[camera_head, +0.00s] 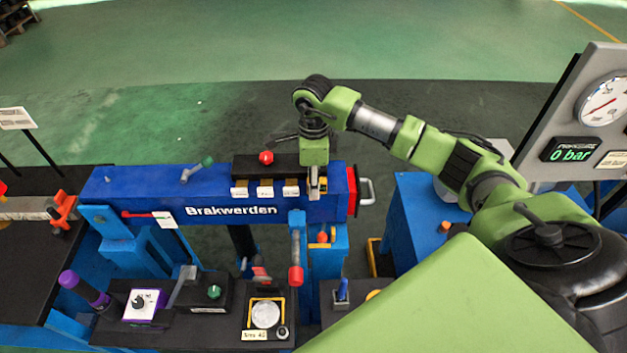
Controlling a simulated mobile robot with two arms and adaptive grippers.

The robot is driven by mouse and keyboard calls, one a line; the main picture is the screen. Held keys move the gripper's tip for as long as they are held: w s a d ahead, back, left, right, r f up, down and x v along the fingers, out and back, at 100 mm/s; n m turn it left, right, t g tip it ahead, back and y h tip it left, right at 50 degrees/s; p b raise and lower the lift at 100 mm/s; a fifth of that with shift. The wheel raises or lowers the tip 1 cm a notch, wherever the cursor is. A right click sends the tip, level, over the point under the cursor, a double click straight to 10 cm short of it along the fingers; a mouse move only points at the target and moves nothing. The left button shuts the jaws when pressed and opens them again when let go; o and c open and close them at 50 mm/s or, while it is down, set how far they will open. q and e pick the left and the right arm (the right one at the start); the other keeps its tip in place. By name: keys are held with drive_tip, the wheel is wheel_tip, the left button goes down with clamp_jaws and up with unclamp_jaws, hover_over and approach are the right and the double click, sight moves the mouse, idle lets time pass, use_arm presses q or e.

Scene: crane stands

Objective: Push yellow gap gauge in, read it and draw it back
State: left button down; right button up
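My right gripper (316,188) points down at the right end of the blue beam marked Brakwerden (225,211). Its fingertips look close together by the beam's top edge, but they are too small to tell whether they are open or shut, or touching anything. My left gripper is not in view.
A red plate with a metal handle (366,191) closes the beam's right end. A red knob (266,157) tops the black block. The panel display (571,151) reads 0 bar. A black control bench lies in front.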

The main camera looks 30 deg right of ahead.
drive_tip(key=shift+c, duration=0.7)
clamp_jaws()
drive_tip(key=shift+s+a+f+b, duration=0.2)
drive_tip(key=shift+s+b, duration=0.15)
drive_tip(key=shift+b, duration=0.2)
drive_tip(key=shift+s+a+r, duration=0.2)
drive_tip(key=shift+s+a, duration=0.15)
drive_tip(key=shift+s, duration=0.15)
drive_tip(key=shift+o, duration=0.7)
unclamp_jaws()
drive_tip(key=shift+w+d+f, duration=0.1)
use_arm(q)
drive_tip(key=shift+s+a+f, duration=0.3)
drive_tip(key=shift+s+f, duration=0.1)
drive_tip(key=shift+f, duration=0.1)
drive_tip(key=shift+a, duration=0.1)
use_arm(e)
drive_tip(key=shift+r, duration=0.25)
wheel_tip(320, 180, up, 12)
